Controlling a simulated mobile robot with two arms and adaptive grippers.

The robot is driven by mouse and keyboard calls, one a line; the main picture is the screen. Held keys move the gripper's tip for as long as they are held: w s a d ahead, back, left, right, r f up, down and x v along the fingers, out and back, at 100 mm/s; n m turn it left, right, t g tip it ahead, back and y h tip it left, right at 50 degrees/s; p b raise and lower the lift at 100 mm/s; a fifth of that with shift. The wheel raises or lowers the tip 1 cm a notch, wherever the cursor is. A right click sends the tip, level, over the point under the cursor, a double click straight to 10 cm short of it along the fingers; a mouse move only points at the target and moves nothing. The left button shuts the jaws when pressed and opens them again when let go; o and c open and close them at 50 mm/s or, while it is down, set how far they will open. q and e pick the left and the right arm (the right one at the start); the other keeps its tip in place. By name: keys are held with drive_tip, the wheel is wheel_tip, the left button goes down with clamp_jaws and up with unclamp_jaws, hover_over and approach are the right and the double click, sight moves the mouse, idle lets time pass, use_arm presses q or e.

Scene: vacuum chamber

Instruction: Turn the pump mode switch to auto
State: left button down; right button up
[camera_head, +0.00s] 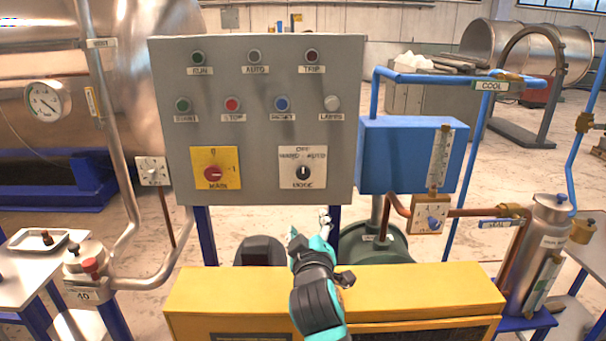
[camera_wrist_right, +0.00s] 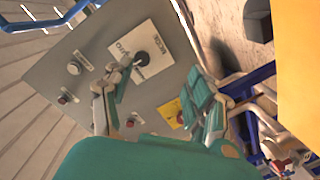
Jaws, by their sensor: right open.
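The pump mode switch (camera_head: 303,173) is a black knob on a pale plate at the lower right of the grey control panel. The plate reads OFF above, HAND at left, AUTO at right and MODE below. The knob's pale mark seems to point up toward OFF, but it is small. My right gripper (camera_head: 309,231) is open and empty, below the panel's lower edge and apart from the knob. In the right wrist view the gripper (camera_wrist_right: 160,84) has its fingers spread, with the mode switch (camera_wrist_right: 142,58) beyond the left finger's tip. My left gripper is not in view.
The grey panel (camera_head: 260,138) also carries a red main switch (camera_head: 212,173) on a yellow plate, several buttons and lamps. A blue box (camera_head: 405,150) with pipes stands to its right. A yellow cabinet (camera_head: 230,290) lies below, in front of the panel.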

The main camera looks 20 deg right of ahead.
sight(303, 174)
drive_tip(key=shift+t, duration=0.5)
drive_tip(key=r+p+x, duration=0.1)
drive_tip(key=x, duration=0.5)
drive_tip(key=r+p+x, duration=0.1)
drive_tip(key=p+x, duration=0.1)
drive_tip(key=x, duration=0.4)
drive_tip(key=r+p+x, duration=0.1)
drive_tip(key=x, duration=0.5)
drive_tip(key=shift+w+a+r, duration=0.25)
drive_tip(key=shift+r, duration=0.05)
